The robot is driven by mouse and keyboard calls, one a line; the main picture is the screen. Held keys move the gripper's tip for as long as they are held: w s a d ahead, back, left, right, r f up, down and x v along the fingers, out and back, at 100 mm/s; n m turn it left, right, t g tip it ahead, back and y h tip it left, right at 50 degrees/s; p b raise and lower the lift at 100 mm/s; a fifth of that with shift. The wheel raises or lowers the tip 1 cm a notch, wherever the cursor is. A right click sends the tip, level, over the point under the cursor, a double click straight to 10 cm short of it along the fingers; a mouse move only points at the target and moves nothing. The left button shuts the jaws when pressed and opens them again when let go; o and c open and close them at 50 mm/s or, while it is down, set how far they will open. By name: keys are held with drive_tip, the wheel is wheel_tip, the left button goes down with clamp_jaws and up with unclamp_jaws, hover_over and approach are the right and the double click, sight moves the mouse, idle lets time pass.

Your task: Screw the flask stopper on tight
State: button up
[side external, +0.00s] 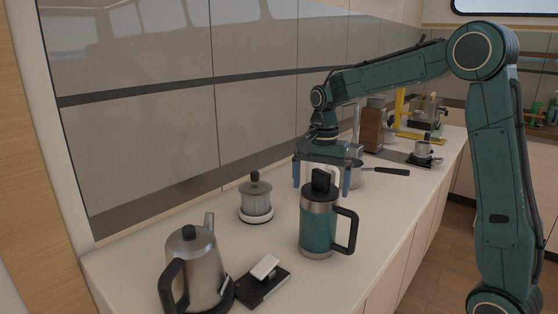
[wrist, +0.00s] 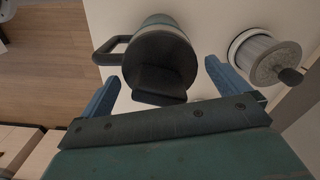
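The flask (side external: 318,232) is a teal and steel cylinder with a black side handle, upright on the counter. Its black stopper (side external: 321,182) with a raised flat grip sits at the flask's top. In the wrist view the stopper (wrist: 160,72) is seen from above, its grip tab toward my gripper, and the teal rim of the flask (wrist: 160,20) shows behind it. My gripper (side external: 321,182) has its blue fingers spread wide, one to each side of the stopper's grip. In the wrist view a gap separates each finger from the stopper. Whether the stopper is fully seated cannot be seen.
A steel kettle (side external: 203,269) and a black scale-like device (side external: 263,285) stand at the front left. A pan (side external: 362,176) and a coffee grinder (side external: 373,128) are farther back. The counter's edge runs along the right.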

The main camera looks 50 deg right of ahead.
sight(322, 172)
drive_tip(key=shift+r, duration=0.15)
drive_tip(key=shift+r, duration=3.4)
drive_tip(key=shift+s+a+r+n, duration=0.15)
drive_tip(key=shift+s+a+n, duration=0.1)
drive_tip(key=shift+s+n, duration=0.1)
drive_tip(key=s+a+f+n+t, duration=0.1)
drive_tip(key=s+a+n+t, duration=0.1)
drive_tip(key=s, duration=0.5)
drive_tip(key=s+a+f+n+t, duration=0.1)
drive_tip(key=s+a+n, duration=0.3)
drive_tip(key=s+n, duration=0.3)
drive_tip(key=s+a+f+n+t, duration=0.1)
drive_tip(key=s+a+n+t, duration=0.1)
drive_tip(key=s+a+n, duration=0.2)
drive_tip(key=shift+s+n+t, duration=0.3)
drive_tip(key=shift+s+n, duration=0.15)
drive_tip(key=shift+s, duration=1.45)
drive_tip(key=shift+a, duration=0.1)
